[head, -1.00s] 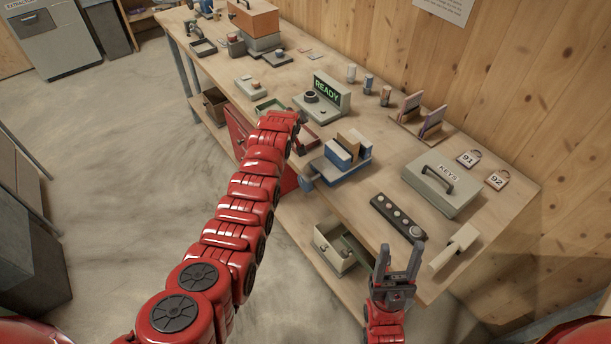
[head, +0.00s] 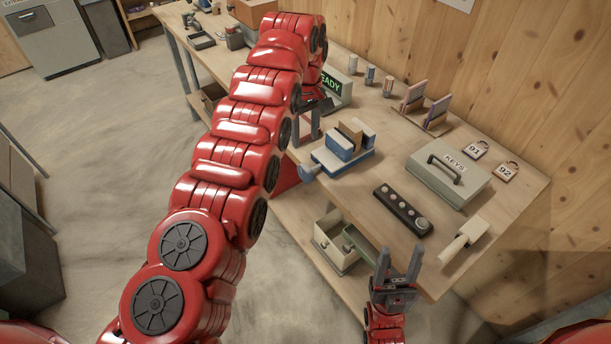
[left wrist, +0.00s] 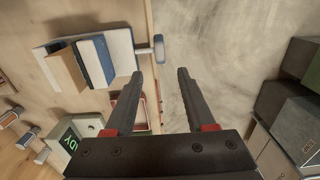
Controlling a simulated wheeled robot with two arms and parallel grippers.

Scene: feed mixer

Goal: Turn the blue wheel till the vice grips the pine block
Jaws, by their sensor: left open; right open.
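The blue-and-grey vice (head: 334,163) stands at the bench's front edge, with the pine block (head: 351,134) upright between its jaws. Whether a gap separates jaws and block is unclear. The blue wheel (head: 307,173) sticks out from the vice over the edge; in the left wrist view the wheel (left wrist: 158,48) shows on its short shaft. My left gripper (head: 308,138) points down above and just behind the wheel, open and empty. In the left wrist view the wheel lies just beyond its fingertips, roughly between their lines. My right gripper (head: 400,258) is open and empty by the bench's near edge.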

